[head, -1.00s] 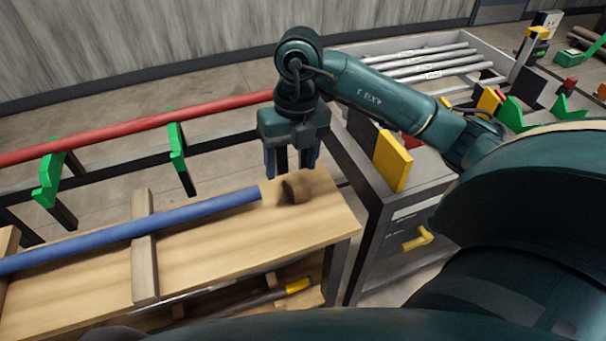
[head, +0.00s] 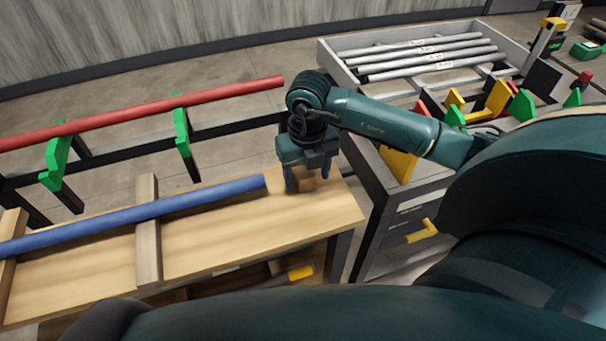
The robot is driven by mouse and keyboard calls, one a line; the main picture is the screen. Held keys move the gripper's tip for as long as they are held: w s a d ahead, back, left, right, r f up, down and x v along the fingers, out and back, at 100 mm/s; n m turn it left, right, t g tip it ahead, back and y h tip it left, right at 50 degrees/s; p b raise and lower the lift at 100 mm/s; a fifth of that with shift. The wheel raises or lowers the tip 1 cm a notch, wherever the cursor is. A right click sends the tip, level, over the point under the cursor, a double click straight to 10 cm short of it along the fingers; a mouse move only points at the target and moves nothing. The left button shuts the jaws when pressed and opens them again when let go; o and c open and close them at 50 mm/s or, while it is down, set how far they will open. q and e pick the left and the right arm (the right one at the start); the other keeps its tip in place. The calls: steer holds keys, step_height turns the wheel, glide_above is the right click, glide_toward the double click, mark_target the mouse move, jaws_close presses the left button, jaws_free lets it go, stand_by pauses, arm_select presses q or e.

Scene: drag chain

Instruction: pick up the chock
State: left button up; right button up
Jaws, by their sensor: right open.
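The chock is a small brown wooden block (head: 307,183) near the right end of the wooden workbench (head: 245,240), just past the end of the blue bar. My right gripper (head: 307,185) is lowered over it, pointing down, with its blue-grey fingers open on either side of the block. The fingers hide part of the chock, and I cannot tell whether they touch it. My left gripper is not in the head view.
A blue bar (head: 130,214) lies across wooden supports (head: 148,240) on the bench. Behind it a red bar (head: 150,112) rests on green brackets (head: 182,132). A grey cabinet (head: 395,215) with a yellow handle (head: 422,232) stands to the right, near a tray of grey bars (head: 425,58).

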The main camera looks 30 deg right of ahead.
steer(key=shift+f, duration=1.25)
steer(key=c, duration=1.1)
